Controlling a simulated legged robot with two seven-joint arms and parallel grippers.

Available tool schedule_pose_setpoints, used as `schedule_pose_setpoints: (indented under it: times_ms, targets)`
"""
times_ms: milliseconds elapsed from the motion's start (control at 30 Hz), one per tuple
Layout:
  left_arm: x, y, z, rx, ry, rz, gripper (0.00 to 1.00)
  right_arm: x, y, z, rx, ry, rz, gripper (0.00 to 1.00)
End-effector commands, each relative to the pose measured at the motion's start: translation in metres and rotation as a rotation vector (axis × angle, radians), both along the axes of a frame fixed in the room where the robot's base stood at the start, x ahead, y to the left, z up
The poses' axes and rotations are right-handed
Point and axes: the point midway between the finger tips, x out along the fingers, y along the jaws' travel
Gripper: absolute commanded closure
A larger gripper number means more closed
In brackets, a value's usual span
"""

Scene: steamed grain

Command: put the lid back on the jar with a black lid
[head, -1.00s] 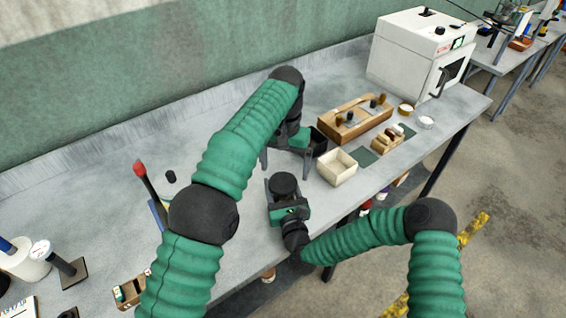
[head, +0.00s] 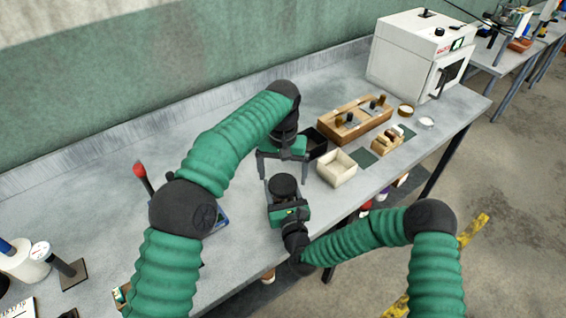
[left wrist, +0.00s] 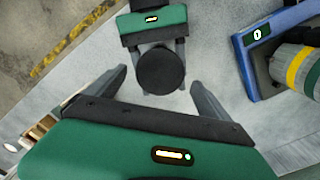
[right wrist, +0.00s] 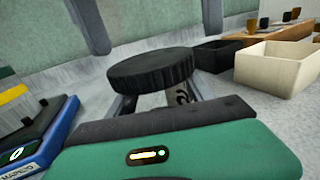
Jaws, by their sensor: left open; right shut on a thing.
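The jar (right wrist: 178,98) is pale and mostly hidden under a broad black lid (right wrist: 152,68) that sits on top of it. Whether the lid is fully seated I cannot tell. The lid also shows as a dark disc in the head view (head: 283,186) and the left wrist view (left wrist: 160,71). My right gripper (right wrist: 157,99) is shut on the jar below the lid, near the table's front edge. My left gripper (head: 283,169) is open and empty, pointing down just behind and above the lid. In the left wrist view its fingers (left wrist: 158,80) are apart, with the lid showing between and beyond them.
A cream open box (head: 337,168) and a black bin (head: 317,143) stand close on the right. A wooden rack (head: 354,119) and a white oven (head: 418,55) are farther right. A blue scale (left wrist: 275,55) carrying a banded container (left wrist: 300,68) lies to the left of the jar.

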Motion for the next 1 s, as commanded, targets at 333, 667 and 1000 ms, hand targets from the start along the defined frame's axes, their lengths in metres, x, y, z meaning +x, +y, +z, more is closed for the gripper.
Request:
schedule_pose_setpoints:
  times_ms: [333,667,1000]
  targets:
    - [0.000,0.000,-0.026,0.000,-0.001,0.001,0.08,0.000,0.000,0.000,0.000,0.000,0.000,1.00]
    - [0.000,0.000,-0.026,0.000,-0.001,0.000,0.29,0.000,0.000,0.000,0.000,0.000,0.001,1.00]
    - [0.000,0.000,-0.026,0.000,0.000,0.000,0.73,0.000,0.000,0.000,0.000,0.000,0.001,1.00]
